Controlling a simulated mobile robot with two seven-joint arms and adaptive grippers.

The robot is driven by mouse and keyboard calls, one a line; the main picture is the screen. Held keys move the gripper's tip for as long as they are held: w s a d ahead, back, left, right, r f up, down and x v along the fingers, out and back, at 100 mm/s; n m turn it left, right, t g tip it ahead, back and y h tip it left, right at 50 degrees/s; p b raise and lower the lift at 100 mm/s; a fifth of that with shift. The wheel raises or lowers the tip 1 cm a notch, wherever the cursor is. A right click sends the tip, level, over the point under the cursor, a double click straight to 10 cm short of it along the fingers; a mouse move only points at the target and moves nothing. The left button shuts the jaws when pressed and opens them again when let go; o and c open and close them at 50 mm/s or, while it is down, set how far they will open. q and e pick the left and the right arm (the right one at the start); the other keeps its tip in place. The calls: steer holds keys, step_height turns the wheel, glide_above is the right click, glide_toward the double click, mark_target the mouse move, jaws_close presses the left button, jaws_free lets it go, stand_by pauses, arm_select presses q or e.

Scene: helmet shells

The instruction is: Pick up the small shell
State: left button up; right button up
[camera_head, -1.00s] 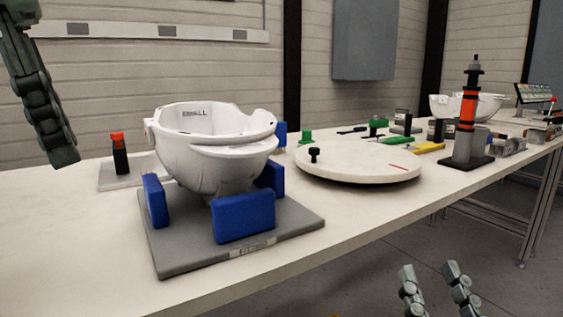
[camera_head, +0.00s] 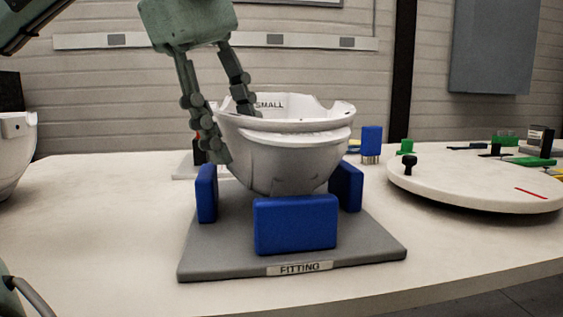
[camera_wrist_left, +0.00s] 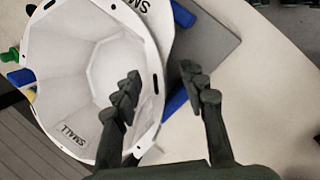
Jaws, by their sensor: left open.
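The small shell (camera_head: 285,160) is a white open bowl marked SMALL on its inner wall. It sits upright between blue blocks on the grey fitting base (camera_head: 365,252). My left gripper (camera_head: 236,138) is open at the shell's left rim, pointing down. In the head view one finger is in front of the outer wall and the other reaches over the rim. In the left wrist view the shell (camera_wrist_left: 85,70) lies left of centre, with one finger of the gripper (camera_wrist_left: 162,85) over its inside and the other outside the wall. My right gripper is not in view.
A round white turntable (camera_head: 470,188) with a black knob stands to the right. Part of another white shell (camera_head: 12,150) shows at the left edge. Blue blocks (camera_head: 295,225) surround the small shell closely. The table (camera_head: 110,225) is bare left of the base.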

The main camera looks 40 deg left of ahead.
mark_target(254, 184)
arm_select(q)
steer(key=x, duration=0.3)
steer(key=shift+b, duration=0.3)
steer(key=shift+c, duration=0.6)
jaws_close()
